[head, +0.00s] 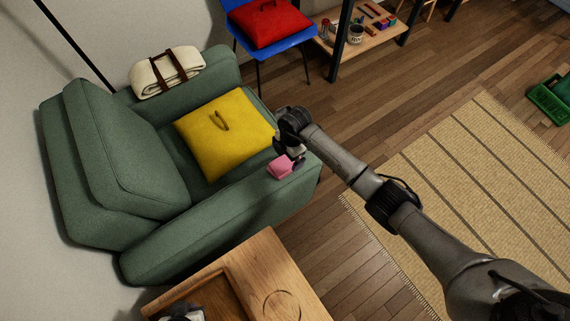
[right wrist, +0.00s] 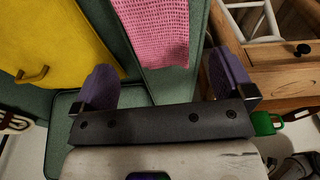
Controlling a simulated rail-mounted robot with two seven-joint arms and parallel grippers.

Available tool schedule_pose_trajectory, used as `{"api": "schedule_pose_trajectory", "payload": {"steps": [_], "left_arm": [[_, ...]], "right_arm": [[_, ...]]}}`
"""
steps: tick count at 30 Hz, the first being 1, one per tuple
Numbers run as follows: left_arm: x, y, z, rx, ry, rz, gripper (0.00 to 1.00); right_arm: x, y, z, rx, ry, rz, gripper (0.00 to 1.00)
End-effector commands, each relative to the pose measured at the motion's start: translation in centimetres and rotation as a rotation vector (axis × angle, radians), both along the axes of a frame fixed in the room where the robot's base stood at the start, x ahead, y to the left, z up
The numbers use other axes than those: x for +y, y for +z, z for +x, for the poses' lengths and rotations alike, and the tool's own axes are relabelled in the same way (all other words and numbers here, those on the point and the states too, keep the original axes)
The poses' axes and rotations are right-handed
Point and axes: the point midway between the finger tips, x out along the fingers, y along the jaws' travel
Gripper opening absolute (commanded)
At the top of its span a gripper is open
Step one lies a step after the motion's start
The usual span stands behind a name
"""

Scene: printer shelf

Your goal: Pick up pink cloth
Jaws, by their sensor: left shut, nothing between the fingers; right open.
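The pink cloth (head: 281,167) lies on the front end of the green armchair's near armrest (head: 220,216). In the right wrist view the cloth (right wrist: 150,30) shows a knitted texture and hangs beyond the fingers, roughly in line with the gap between them. My right gripper (head: 297,158) is beside the cloth in the head view; in the right wrist view its purple fingers (right wrist: 165,78) are wide apart with nothing held. Whether a finger touches the cloth I cannot tell.
A yellow cushion (head: 225,133) sits on the armchair seat, near the cloth. A rolled cream blanket (head: 167,73) lies on the far armrest. The wooden side table (head: 262,267) stands close to the near armrest. A blue chair (head: 281,46) with a red cushion (head: 268,22) stands behind.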

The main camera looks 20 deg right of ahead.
Motion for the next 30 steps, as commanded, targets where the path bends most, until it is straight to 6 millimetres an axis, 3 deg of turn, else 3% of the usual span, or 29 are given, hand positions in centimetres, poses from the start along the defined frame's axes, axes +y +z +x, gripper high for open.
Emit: {"api": "schedule_pose_trajectory", "payload": {"steps": [7, 17, 25, 30], "left_arm": [[-0.2, -0.7, 0.0, 0.000, 0.005, -0.007, 0.00], [-0.4, -2.7, 0.0, 0.001, 0.009, -0.014, 0.00], [-0.2, -2.7, 0.0, 0.001, 0.006, -0.008, 0.00], [-0.1, -2.7, 0.0, 0.000, 0.001, -0.002, 0.00]], "right_arm": [[0.2, -1.2, 0.0, 0.001, 0.001, 0.001, 1.00], [0.7, -5.2, -0.1, 0.001, 0.001, 0.002, 1.00], [0.6, -5.3, -0.1, 0.000, 0.000, 0.000, 1.00], [0.6, -5.3, -0.1, 0.000, 0.000, 0.000, 0.84]]}}
